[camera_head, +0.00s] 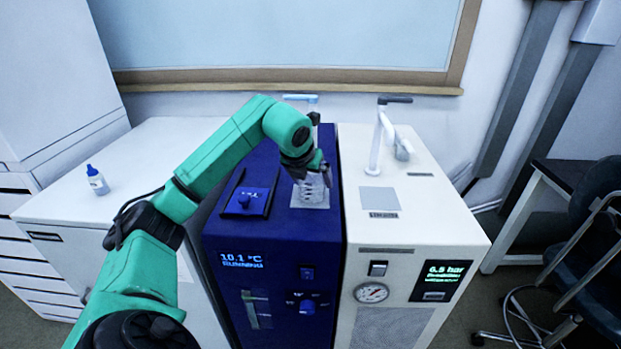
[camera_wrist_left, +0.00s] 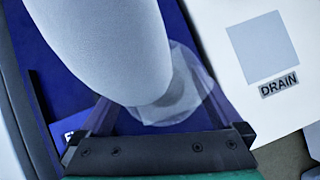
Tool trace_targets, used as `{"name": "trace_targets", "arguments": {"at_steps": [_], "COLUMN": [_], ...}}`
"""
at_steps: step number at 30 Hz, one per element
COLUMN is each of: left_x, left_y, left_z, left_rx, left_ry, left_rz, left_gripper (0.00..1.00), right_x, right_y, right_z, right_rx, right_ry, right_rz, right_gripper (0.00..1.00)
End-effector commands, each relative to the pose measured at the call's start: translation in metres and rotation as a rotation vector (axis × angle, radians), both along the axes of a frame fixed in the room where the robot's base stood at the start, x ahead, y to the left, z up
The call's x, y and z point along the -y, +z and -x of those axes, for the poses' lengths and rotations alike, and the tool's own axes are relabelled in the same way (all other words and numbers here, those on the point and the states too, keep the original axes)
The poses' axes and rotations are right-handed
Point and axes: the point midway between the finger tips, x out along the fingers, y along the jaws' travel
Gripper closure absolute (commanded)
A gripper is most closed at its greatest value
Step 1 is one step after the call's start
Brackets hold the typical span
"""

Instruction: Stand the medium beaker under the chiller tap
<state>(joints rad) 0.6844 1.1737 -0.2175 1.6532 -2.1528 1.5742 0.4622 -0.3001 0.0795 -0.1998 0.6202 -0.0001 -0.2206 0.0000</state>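The medium beaker (camera_head: 313,190), clear with dark marks, is upright at the grey pad (camera_head: 309,200) on top of the blue chiller (camera_head: 265,215). My left gripper (camera_head: 305,163) is at the beaker's upper part and hides some of it. In the left wrist view, the clear beaker (camera_wrist_left: 185,95) lies between my fingers; whether they press on it is unclear. A large pale rounded part (camera_wrist_left: 105,40), apparently the chiller tap's spout, covers part of the beaker there. The tap's blue handle (camera_head: 300,97) shows behind my arm. My right gripper is out of view.
A white unit (camera_head: 415,225) with its own tap (camera_head: 382,135) and drain pad (camera_head: 380,198) stands close at the right. A small blue-capped bottle (camera_head: 97,181) stands on the white cabinet at the left.

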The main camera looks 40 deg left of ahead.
Motion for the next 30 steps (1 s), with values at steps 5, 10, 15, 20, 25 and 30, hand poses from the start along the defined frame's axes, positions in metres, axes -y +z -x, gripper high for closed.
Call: {"name": "trace_targets", "arguments": {"at_steps": [5, 10, 15, 20, 25, 30], "left_x": [0.0, 0.007, 0.016, 0.021, 0.022, 0.022], "left_y": [0.007, 0.039, 0.08, 0.101, 0.105, 0.104], "left_z": [0.002, 0.02, 0.044, 0.058, 0.061, 0.061], "left_rx": [0.001, 0.005, 0.005, 0.002, 0.0, 0.0], "left_ry": [0.001, 0.001, 0.001, 0.001, 0.001, 0.001], "left_rz": [-0.001, -0.004, -0.003, 0.0, 0.0, -0.001], "left_gripper": [0.0, 0.0, 0.0, 0.0, 0.0, 0.0], "right_x": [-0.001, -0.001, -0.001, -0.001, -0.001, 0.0], "right_y": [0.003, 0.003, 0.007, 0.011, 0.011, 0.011], "right_z": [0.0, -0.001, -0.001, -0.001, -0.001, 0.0], "right_rx": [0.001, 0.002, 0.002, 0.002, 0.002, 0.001], "right_ry": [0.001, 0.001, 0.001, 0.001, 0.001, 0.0], "right_rz": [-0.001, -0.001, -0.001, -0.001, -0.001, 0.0], "right_gripper": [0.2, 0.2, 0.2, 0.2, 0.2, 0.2]}}
